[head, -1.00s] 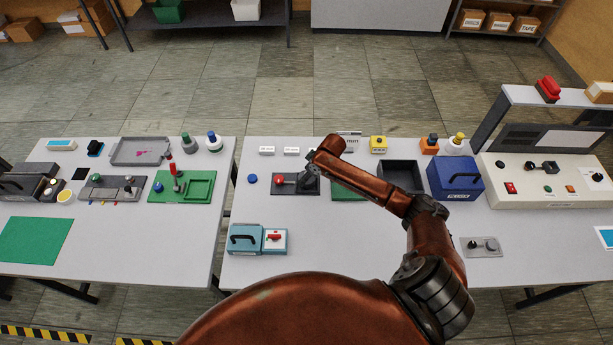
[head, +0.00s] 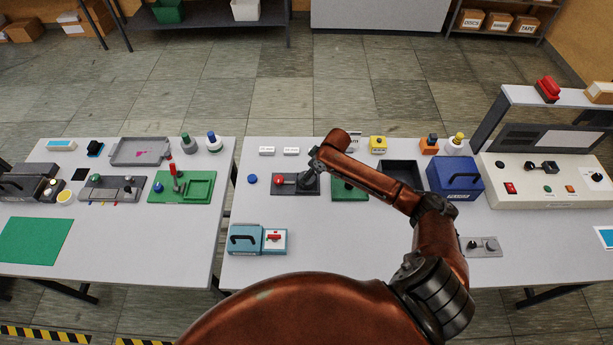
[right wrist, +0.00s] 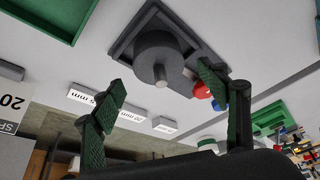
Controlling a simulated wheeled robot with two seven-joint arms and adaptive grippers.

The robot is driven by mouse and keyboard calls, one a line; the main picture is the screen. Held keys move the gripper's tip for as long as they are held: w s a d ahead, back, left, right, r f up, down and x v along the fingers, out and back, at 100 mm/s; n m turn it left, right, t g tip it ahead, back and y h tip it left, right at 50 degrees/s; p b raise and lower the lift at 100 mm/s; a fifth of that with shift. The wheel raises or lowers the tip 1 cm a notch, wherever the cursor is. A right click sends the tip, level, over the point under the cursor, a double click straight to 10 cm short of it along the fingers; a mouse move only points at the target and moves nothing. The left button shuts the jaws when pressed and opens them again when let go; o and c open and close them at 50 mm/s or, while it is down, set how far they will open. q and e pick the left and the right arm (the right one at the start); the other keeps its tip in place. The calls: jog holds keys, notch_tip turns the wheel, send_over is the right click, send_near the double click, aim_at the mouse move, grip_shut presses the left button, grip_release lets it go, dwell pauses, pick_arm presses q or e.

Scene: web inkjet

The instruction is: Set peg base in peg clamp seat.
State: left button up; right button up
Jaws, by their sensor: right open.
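A dark grey clamp fixture (head: 283,189) with a red ball knob (head: 279,180) lies on the right table; I take it for the peg clamp seat. In the right wrist view its square plate (right wrist: 124,47) holds a round grey base with an upright pin (right wrist: 157,48), which looks like the peg base. The base sits within the plate's raised frame; I cannot tell whether it is fully down. My right gripper (right wrist: 165,98) is open and empty, its green-padded fingers apart on either side of the pin's near end. My left gripper is not in view.
A green tray (head: 350,194) lies right of the fixture, partly under my right arm. A black bin (head: 402,168) and blue case (head: 455,180) stand farther right. White label blocks (head: 267,150) stand behind. A teal box (head: 244,239) stands in front. The table front centre is clear.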

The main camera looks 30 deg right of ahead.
jog(key=v, duration=0.8)
jog(key=shift+r, duration=0.2)
